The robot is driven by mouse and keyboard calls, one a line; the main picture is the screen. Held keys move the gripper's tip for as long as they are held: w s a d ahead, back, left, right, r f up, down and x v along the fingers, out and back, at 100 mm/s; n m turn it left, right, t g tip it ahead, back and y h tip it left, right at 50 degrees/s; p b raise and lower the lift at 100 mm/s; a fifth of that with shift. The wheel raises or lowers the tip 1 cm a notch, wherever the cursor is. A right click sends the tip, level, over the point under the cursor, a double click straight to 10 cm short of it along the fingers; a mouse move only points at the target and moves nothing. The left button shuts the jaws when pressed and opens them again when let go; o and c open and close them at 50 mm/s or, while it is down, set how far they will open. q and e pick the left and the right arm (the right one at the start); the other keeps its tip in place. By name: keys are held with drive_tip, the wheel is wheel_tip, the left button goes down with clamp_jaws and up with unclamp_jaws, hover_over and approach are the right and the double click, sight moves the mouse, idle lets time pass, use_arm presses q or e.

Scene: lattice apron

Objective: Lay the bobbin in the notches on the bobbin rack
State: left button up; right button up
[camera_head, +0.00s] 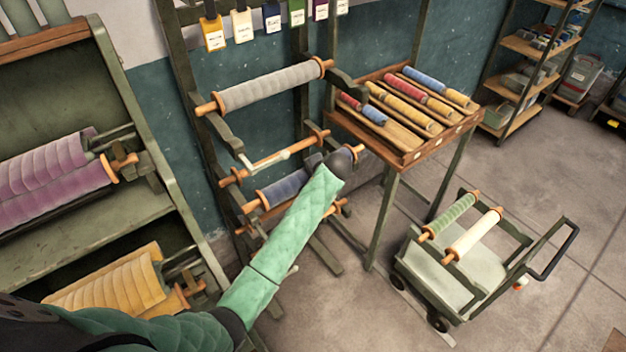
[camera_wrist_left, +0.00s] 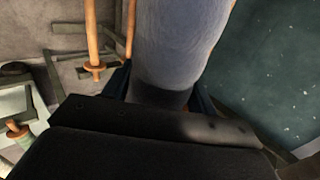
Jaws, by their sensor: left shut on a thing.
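A blue-grey bobbin (camera_head: 284,188) with orange wooden ends is at the bobbin rack, below a bare orange spindle (camera_head: 275,158). My left gripper (camera_head: 338,162) is shut on the bobbin near its right end, and my green sleeve hides part of it. In the left wrist view the bobbin (camera_wrist_left: 180,45) fills the upper middle, close against the dark gripper (camera_wrist_left: 160,104). The dark green bobbin rack (camera_head: 183,78) stands against the wall with a grey bobbin (camera_head: 270,86) across its upper arms. I cannot tell whether the blue bobbin touches the notches. My right gripper is not in view.
A table (camera_head: 416,158) with several coloured bobbins stands right of the rack. A cart (camera_head: 440,280) carrying a green and a cream bobbin is at the lower right. A shelf with purple and yellow rolls (camera_head: 50,180) is at the left. Floor lies clear between table and cart.

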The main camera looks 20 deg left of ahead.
use_arm(q)
drive_tip(key=w+a, duration=0.3)
drive_tip(key=shift+a+f, duration=0.35)
drive_tip(key=shift+s, duration=0.15)
idle(0.7)
drive_tip(key=shift+f, duration=0.4)
idle(0.4)
drive_tip(key=shift+f+b, duration=0.4)
drive_tip(key=shift+f, duration=0.55)
drive_tip(key=shift+f, duration=0.1)
idle(0.4)
drive_tip(key=shift+f, duration=0.35)
idle(0.5)
drive_tip(key=shift+f+p, duration=0.1)
drive_tip(key=shift+p, duration=0.3)
